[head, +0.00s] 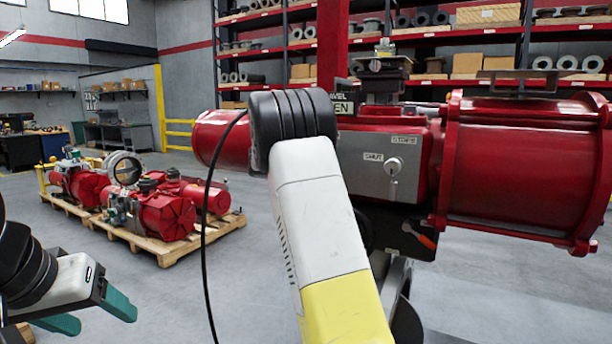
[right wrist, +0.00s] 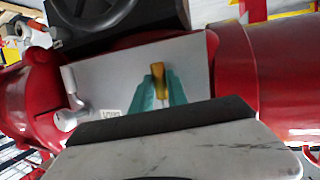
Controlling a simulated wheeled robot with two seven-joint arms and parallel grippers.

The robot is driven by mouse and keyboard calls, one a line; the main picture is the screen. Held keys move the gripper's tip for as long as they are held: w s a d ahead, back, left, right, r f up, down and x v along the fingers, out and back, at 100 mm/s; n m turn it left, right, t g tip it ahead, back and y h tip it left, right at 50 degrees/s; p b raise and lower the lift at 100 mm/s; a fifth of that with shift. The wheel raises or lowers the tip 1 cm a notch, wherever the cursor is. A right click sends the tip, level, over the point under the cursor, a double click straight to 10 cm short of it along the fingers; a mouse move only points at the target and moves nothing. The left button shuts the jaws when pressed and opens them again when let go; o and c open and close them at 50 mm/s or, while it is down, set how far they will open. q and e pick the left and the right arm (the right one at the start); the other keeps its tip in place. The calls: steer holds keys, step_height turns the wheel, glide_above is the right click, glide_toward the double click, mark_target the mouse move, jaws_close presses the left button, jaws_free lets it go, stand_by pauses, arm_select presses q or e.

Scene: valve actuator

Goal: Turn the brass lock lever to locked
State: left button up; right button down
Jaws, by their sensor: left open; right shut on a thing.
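The red valve actuator (head: 520,155) fills the right of the head view, with a grey panel (head: 350,185) on its near face. In the right wrist view the brass lock lever (right wrist: 159,67) stands out against the panel (right wrist: 110,80). My right gripper (right wrist: 159,90) is shut on the lever, its green fingers at either side and the brass end showing beyond the tips. In the head view my right arm hides this gripper and the brass lever. My left gripper (head: 102,318) is open and empty at the lower left, well away from the actuator.
A silver lever (head: 393,168) stands beside the "SHUT" label; it also shows in the right wrist view (right wrist: 72,115). A red-handled part (head: 418,236) sits below the panel. Pallets (head: 165,250) carry other red actuators. Open floor lies between them and me.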

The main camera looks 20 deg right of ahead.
steer(key=shift+w+a, duration=0.1)
steer(key=shift+a, duration=0.05)
stand_by(0.4)
steer(key=c, duration=1.3)
jaws_free()
steer(key=v, duration=0.7)
steer(key=shift+a+r, duration=0.15)
steer(key=shift+a, duration=0.15)
steer(key=shift+s, duration=0.25)
